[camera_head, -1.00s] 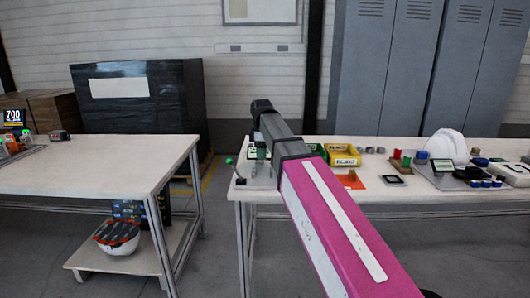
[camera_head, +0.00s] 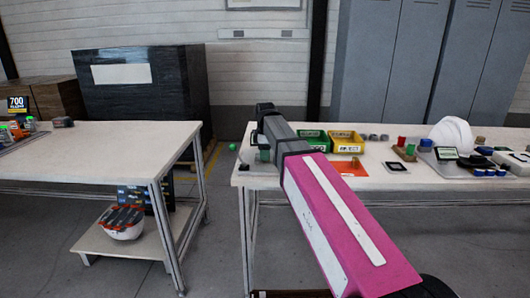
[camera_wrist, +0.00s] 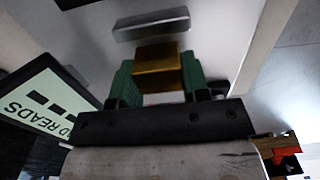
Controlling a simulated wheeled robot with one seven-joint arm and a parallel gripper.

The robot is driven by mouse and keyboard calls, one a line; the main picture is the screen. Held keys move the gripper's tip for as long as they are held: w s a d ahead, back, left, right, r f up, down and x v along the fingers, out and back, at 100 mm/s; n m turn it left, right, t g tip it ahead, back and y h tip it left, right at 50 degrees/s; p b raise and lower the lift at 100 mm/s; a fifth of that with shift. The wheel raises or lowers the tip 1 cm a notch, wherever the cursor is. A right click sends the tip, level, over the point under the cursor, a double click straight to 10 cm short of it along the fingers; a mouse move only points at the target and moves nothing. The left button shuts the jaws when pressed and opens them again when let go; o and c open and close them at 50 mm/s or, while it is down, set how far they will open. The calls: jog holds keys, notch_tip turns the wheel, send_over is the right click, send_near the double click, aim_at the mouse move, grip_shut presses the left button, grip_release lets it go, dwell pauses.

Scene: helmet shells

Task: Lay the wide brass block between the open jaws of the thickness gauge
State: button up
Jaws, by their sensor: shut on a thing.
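In the wrist view, my gripper (camera_wrist: 157,82) is shut on the brass block (camera_wrist: 156,62), which sits between its green fingers. A grey metal bar (camera_wrist: 150,25) lies just beyond the block; it looks like part of the thickness gauge. I cannot tell whether the block touches it. A gauge display (camera_wrist: 45,100) lettered "READS" is at the left. In the head view, the gauge (camera_head: 258,169) is at the left end of the right table, partly covered by my arm.
Green (camera_head: 313,139) and yellow (camera_head: 347,141) bins stand right of my arm on the right table (camera_head: 300,180). An orange mat (camera_head: 349,168), a white helmet (camera_head: 452,136) and small coloured parts lie farther right. A gap separates it from the left table (camera_head: 90,150).

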jog(key=shift+f, duration=0.45)
dwell(0.4)
jog(key=o, duration=1.1)
jog(key=shift+o, duration=0.2)
